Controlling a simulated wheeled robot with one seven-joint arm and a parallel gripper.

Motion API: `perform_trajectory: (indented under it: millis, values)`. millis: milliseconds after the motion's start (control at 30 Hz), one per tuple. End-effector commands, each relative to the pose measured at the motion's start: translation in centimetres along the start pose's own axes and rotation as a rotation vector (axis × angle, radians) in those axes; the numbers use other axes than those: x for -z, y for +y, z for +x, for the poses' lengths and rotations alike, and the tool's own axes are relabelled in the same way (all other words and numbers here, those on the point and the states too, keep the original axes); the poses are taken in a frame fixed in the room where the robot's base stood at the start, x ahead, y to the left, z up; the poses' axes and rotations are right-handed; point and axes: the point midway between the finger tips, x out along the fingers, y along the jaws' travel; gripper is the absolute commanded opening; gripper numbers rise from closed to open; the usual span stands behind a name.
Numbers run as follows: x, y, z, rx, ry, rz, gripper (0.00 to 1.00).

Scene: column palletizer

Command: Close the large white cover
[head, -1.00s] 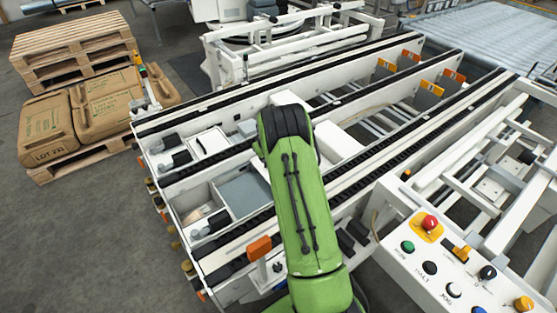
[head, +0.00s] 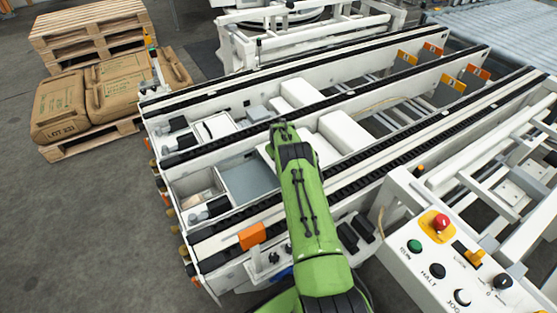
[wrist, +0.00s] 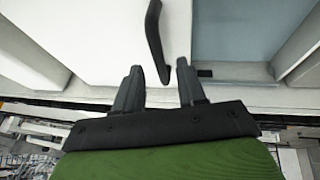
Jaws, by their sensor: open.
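The large white cover (wrist: 85,35) fills the upper left of the wrist view as a flat white panel. Its curved black handle (wrist: 154,40) stands near the panel's right side. My gripper (wrist: 158,77) is open, with the handle's lower end in the gap between its two fingertips. I cannot tell whether either finger touches the handle. A grey-blue recess (wrist: 232,30) lies right of the cover in the wrist view. In the head view my green arm reaches over the machine and hides the gripper and most of the cover beside the grey recess (head: 248,181).
Long white rails with black chains run along both sides of the bay. White blocks (head: 345,131) lie right of the arm. A control panel (head: 437,272) stands at the lower right. An orange block (head: 252,236) sits on the near edge. Stacked sacks (head: 100,95) are at the left.

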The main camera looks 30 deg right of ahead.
Motion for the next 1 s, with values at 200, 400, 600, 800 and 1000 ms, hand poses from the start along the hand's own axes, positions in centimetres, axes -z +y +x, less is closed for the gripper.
perform_trajectory:
  millis: [200, 400, 600, 800, 1000]
  values:
    - [0.04, 0.00, 1.76, -0.001, 0.003, 0.000, 0.40]
    - [0.10, 0.03, 1.68, 0.000, 0.002, 0.000, 0.40]
    - [0.10, 0.02, 1.66, -0.001, 0.002, 0.000, 0.19]
    - [0.10, 0.02, 1.66, -0.001, 0.002, 0.000, 0.00]
    - [0.11, 0.01, 1.66, -0.001, 0.002, 0.000, 0.00]
